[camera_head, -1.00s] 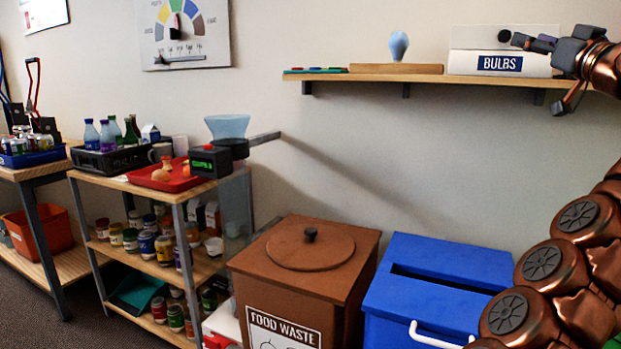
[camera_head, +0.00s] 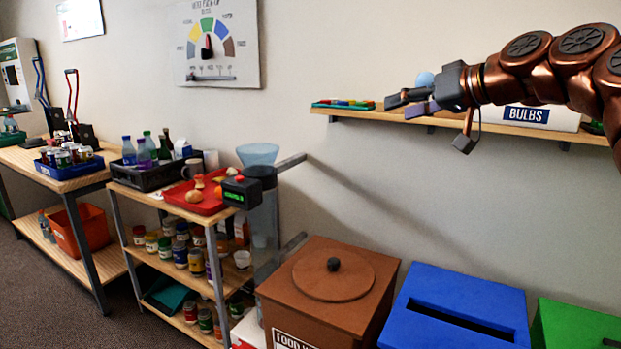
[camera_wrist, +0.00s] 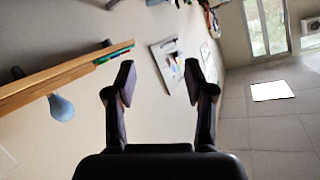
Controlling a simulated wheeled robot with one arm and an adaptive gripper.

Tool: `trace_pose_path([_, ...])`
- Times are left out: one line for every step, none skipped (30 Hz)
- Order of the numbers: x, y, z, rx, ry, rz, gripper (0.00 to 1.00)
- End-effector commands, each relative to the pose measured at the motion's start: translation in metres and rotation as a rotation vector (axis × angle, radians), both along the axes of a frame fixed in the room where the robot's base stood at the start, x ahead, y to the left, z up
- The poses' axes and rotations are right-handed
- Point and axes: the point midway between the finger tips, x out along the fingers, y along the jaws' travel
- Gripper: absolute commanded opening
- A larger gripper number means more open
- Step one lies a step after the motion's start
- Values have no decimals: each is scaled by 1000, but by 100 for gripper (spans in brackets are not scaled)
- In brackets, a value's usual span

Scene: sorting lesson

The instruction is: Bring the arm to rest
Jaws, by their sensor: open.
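My gripper (camera_head: 408,103) is at the upper right in the head view, stretched out to the left in front of the wall shelf. In the wrist view its two fingers (camera_wrist: 160,85) stand apart with nothing between them, so it is open and empty. My copper arm comes in from the right edge. The light blue bulb (camera_head: 424,79) shows only partly behind the gripper in the head view. It shows whole at the left in the wrist view (camera_wrist: 61,107), apart from the fingers.
The wall shelf (camera_head: 490,128) bears the BULBS box (camera_head: 541,115), partly hidden by my arm. Below stand a brown food waste bin (camera_head: 375,290), a blue bin (camera_head: 470,290) and a green bin (camera_head: 575,322). A shelf unit with a red tray (camera_head: 205,207) stands left.

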Motion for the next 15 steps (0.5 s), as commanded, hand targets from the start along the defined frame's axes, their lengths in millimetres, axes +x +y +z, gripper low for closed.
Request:
trace_pose_path([-11,14,4,-18,39,18,54])
trace_pose_path([-17,22,0,-28,65,27,54])
trace_pose_path([-24,31,-6,-44,100,36,54])
trace_pose_path([-30,38,-10,-57,125,42,54])
trace_pose_path([-36,45,-16,-70,153,49,54])
trace_pose_path([-45,52,-21,-87,186,56,54])
trace_pose_path([-52,57,-26,-99,209,59,54])
trace_pose_path([-59,62,-31,-114,236,63,54])
trace_pose_path([-68,68,-38,-134,271,67,54])
trace_pose_path([-75,72,-44,-149,297,68,54])
trace_pose_path([-83,76,-51,-164,325,70,54])
trace_pose_path([-94,80,-57,-184,357,70,54])
trace_pose_path([-102,83,-62,-199,382,70,54])
trace_pose_path([-110,85,-69,-216,410,69,54])
trace_pose_path([-121,87,-77,-239,444,65,54])
